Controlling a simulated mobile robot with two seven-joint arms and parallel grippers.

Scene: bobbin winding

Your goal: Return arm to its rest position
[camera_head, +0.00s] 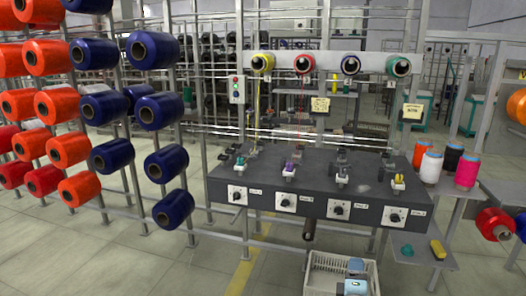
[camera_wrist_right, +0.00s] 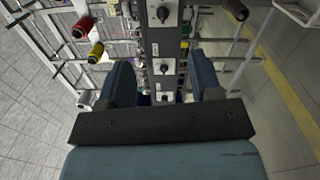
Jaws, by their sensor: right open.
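My right gripper (camera_wrist_right: 162,72) shows in the right wrist view. Its two blue fingers stand wide apart on a dark palm bar, with nothing held between them. Beyond the gap I see the dark winding bench front with its white dial plates (camera_wrist_right: 164,14), apart from the fingers. In the head view the winding bench (camera_head: 265,197) stands in the middle, with several dials along its front and small winding heads on top. I cannot make out either gripper clearly in the head view, and my left gripper is not seen.
Orange and blue spools (camera_head: 154,50) fill a rack at the left. A white crate (camera_head: 318,281) with items stands before the bench. Cones, including a pink one (camera_head: 467,172), stand on a side shelf at the right. The floor (camera_head: 150,262) at front left is clear.

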